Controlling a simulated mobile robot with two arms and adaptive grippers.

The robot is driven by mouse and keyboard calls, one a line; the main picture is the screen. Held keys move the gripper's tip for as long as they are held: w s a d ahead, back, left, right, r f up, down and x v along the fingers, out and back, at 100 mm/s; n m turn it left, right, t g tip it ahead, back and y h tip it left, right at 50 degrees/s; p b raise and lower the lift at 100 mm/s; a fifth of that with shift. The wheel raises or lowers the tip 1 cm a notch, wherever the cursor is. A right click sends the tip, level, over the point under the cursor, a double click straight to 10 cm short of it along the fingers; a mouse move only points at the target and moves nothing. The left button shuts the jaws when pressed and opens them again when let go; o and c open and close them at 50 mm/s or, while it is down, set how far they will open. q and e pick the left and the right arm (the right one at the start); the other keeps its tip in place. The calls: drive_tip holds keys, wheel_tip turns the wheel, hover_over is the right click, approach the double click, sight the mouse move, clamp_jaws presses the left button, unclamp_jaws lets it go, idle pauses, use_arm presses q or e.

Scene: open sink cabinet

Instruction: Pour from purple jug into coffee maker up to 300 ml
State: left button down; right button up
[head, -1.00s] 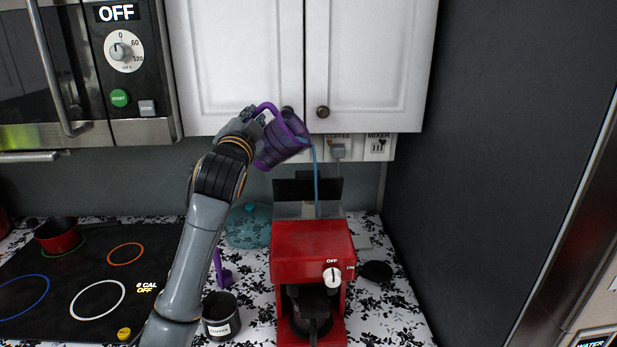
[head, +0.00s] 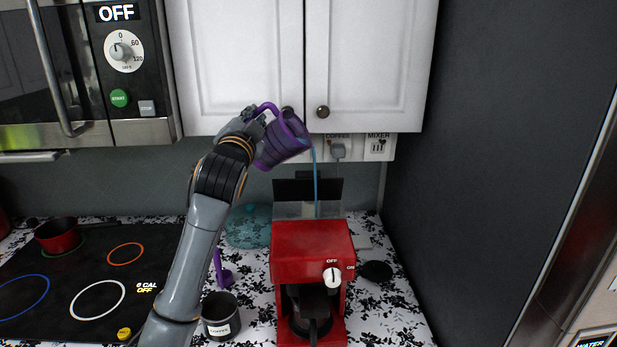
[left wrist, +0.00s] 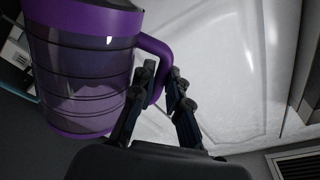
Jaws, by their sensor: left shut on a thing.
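The purple jug (head: 280,143) is held tilted to the right, above the red coffee maker (head: 312,250). A thin blue stream (head: 315,175) falls from its lip into the open top at the back of the coffee maker, where the dark lid (head: 308,188) stands raised. My left gripper (head: 258,120) is shut on the jug's handle. In the left wrist view, the fingers (left wrist: 162,88) close around the purple handle, and the jug (left wrist: 85,70) fills the left side. The coffee maker's knob (head: 332,277) points near OFF. The water level inside it cannot be read. My right gripper is not in view.
White cabinet doors (head: 375,65) are close behind and above the jug. A dark labelled canister (head: 220,316) and a purple scoop (head: 221,270) stand left of the coffee maker. A red pot (head: 58,236) is on the cooktop. A dark wall borders the right.

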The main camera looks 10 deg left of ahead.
use_arm(q)
drive_tip(key=shift+d+r+m+h, duration=0.2)
drive_tip(key=shift+d+m, duration=0.15)
drive_tip(key=shift+m, duration=0.35)
drive_tip(key=shift+d+r+m+h, duration=0.1)
drive_tip(key=shift+d+m+h, duration=0.2)
drive_tip(key=shift+m, duration=0.4)
idle(6.6)
